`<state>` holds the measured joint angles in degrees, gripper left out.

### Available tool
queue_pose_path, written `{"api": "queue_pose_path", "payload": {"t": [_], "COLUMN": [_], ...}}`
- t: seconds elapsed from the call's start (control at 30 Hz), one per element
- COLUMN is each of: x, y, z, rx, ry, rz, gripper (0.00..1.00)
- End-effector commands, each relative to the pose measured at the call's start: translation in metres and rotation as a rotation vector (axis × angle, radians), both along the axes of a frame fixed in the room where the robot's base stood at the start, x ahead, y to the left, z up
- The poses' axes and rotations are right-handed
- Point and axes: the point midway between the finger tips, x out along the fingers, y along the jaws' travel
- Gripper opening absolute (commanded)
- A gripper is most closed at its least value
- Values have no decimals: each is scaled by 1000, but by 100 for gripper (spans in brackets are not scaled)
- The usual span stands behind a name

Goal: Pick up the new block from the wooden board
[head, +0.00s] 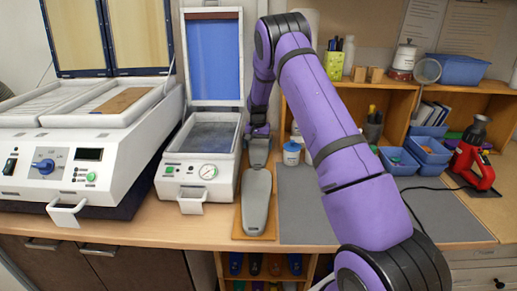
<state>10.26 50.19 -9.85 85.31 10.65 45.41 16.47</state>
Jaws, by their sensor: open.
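A narrow wooden board (240,226) lies on the workbench, right of the smaller white machine. A grey, sole-shaped block (257,202) lies on its near part. Another grey piece (259,152) lies behind it, toward the far end; I cannot tell which of them is the new block. My gripper (258,136) points down at the far piece, close over it or touching it. The gripper is open, with nothing seen held in it. The fingertips are small and dark, and the far end of the board is partly hidden by my gripper.
The smaller white machine (196,190) stands close on the left with its lid up. A larger white machine (40,185) is farther left. Blue bins (428,150) and a red tool (473,165) are at right.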

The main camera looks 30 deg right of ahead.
Motion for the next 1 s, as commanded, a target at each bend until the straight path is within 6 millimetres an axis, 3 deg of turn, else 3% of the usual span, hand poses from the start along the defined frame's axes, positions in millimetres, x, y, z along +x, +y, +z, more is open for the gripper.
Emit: {"api": "queue_pose_path", "payload": {"t": [0.23,0.5,0.57,0.7,1.0], "x": [-1,-1,0,0,0], "y": [2,2,2,2,2], "z": [-35,-40,-40,-40,-36], "rx": [1,1,0,0,-1], "ry": [1,-1,0,0,-2], "rz": [0,0,0,0,0], "gripper": [100,100,88,56,55]}}
